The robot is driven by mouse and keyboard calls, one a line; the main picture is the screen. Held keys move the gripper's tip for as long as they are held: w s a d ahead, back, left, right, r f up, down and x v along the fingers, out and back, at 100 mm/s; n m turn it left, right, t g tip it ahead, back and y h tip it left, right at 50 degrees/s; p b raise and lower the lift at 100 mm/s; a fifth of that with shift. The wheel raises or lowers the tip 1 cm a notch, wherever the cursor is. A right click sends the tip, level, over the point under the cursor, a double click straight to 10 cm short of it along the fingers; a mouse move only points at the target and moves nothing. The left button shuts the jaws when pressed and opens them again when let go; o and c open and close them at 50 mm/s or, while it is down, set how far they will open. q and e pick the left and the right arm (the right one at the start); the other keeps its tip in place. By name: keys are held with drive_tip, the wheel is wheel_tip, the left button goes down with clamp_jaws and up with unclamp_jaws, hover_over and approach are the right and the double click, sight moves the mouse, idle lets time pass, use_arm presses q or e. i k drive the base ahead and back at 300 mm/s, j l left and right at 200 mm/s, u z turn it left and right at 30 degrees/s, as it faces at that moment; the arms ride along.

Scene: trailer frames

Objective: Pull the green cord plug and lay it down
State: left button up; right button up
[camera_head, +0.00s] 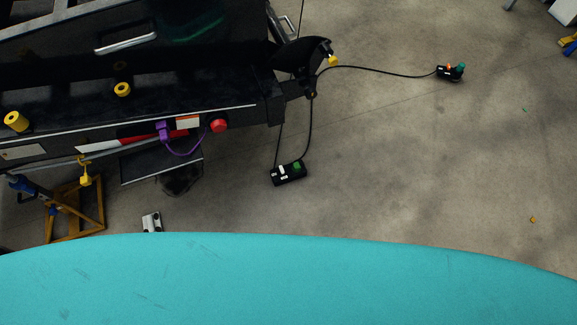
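A small green piece (461,67) sits at the right end of a small black block (447,74) on the floor at the upper right. A second black box (288,174) lies on the floor below the frame, with a green patch (297,166) and white patches on top. Black cords run up from it. I cannot tell which green part is the plug, or whether either is seated in a socket. Neither of my grippers is in view.
The dark trailer frame (230,112) fills the upper left, with a red round knob (219,126), a purple strap (163,132) and yellow parts. A yellow-brown stand (75,208) is at the left. The concrete floor (400,165) is mostly clear at centre and right.

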sight(297, 166)
drive_tip(key=l+u, duration=0.1)
drive_tip(key=u, duration=0.4)
drive_tip(key=i+l+u, duration=0.15)
drive_tip(key=l+u, duration=0.15)
drive_tip(key=l, duration=0.2)
drive_tip(key=i+l+u, duration=0.1)
drive_tip(key=l+u, duration=0.2)
drive_tip(key=l, duration=0.15)
drive_tip(key=l+u, duration=0.25)
drive_tip(key=l, duration=0.25)
drive_tip(key=l+u, duration=0.1)
drive_tip(key=l, duration=1.45)
